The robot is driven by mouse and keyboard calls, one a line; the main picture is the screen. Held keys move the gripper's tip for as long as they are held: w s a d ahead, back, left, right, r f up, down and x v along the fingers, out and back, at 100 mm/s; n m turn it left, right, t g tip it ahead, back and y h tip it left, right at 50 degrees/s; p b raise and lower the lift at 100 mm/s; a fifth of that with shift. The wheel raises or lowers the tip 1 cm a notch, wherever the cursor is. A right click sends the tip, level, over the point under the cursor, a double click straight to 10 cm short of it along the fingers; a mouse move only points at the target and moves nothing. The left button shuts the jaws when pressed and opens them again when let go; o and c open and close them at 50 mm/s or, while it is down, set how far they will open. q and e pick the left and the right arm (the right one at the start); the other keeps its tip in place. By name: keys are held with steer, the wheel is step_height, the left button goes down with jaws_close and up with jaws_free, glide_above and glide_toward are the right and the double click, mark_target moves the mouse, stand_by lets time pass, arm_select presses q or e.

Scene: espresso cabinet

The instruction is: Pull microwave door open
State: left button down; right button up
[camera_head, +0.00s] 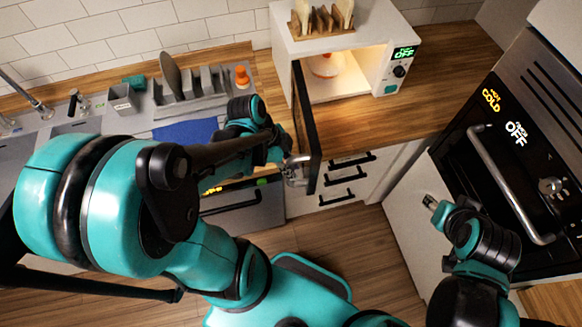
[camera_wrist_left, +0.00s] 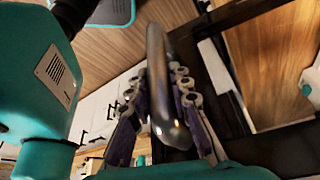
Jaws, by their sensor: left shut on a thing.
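The white microwave (camera_head: 377,28) stands on the wooden counter at the back. Its dark door (camera_head: 306,112) is swung well open, and its lit inside shows an orange-and-white item. My left gripper (camera_head: 297,168) is at the door's lower front edge. In the left wrist view, my left gripper (camera_wrist_left: 165,90) has its fingers on both sides of the metal door handle (camera_wrist_left: 157,62), shut on it. My right gripper (camera_head: 432,204) is away at the right, by the white cabinet side; its fingers are too small to judge.
A toast rack (camera_head: 322,22) stands on the microwave. A dish rack (camera_head: 195,92) and orange bottle (camera_head: 242,76) are to the left, beside the sink. A black oven with a long handle (camera_head: 505,185) is at the right. White drawers (camera_head: 340,187) lie below the counter.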

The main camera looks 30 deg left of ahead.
arm_select(q)
steer(key=c, duration=1.4)
jaws_free()
steer(key=shift+o, duration=0.2)
steer(key=v, duration=1.2)
